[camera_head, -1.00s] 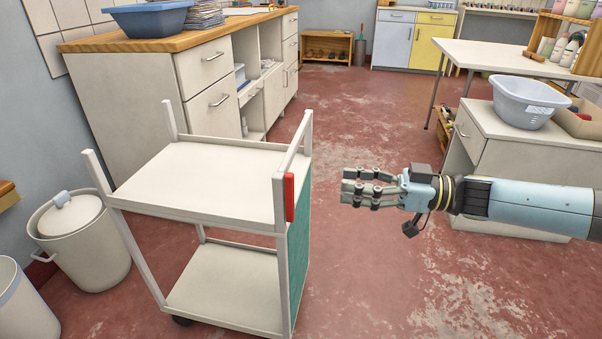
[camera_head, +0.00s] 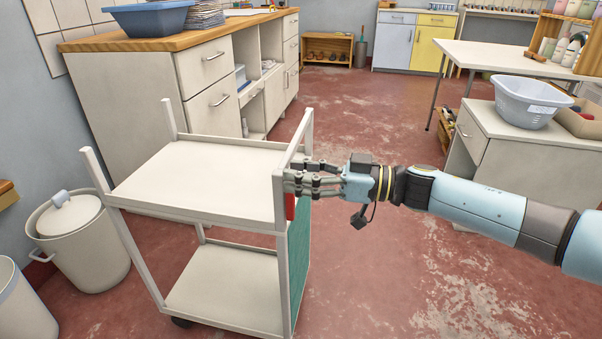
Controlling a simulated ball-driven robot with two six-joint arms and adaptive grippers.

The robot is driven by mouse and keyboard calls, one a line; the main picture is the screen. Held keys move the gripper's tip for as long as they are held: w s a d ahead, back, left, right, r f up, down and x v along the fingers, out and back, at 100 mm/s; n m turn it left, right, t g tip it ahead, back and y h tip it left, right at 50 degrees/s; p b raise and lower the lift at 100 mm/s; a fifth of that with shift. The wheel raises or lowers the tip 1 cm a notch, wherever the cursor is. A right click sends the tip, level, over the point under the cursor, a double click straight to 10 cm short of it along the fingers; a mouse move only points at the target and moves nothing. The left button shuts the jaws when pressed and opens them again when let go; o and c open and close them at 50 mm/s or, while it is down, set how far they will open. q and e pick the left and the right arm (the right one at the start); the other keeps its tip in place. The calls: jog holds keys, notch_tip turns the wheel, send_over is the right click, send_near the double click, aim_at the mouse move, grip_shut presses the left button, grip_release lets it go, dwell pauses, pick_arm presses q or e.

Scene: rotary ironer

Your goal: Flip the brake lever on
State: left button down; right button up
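The brake lever is the red piece (camera_head: 290,208) on the near right corner post of the white trolley (camera_head: 190,215). Only its lower part shows; my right gripper covers the upper part. My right gripper (camera_head: 295,184) comes in from the right, level, with its fingertips at the corner post and in front of the lever. The fingers look spread apart with nothing visible between them. I cannot tell whether they touch the lever. My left gripper is not in view.
The trolley's two shelves are bare. A white lidded bin (camera_head: 85,240) stands left of it. A wooden-topped cabinet (camera_head: 150,85) stands behind. A grey basin (camera_head: 532,100) sits on a low cabinet at right. The red floor (camera_head: 400,270) right of the trolley is clear.

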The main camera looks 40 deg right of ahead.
grip_shut()
jog(key=shift+w+d, duration=0.1)
jog(key=shift+d, duration=0.05)
jog(key=w+d+f+m, duration=0.5)
jog(key=d+m, duration=0.1)
jog(key=m, duration=0.6)
jog(key=shift+w+d+f, duration=0.15)
jog(key=shift+w+d, duration=0.1)
jog(key=shift+w, duration=0.05)
dwell(0.4)
dwell(0.4)
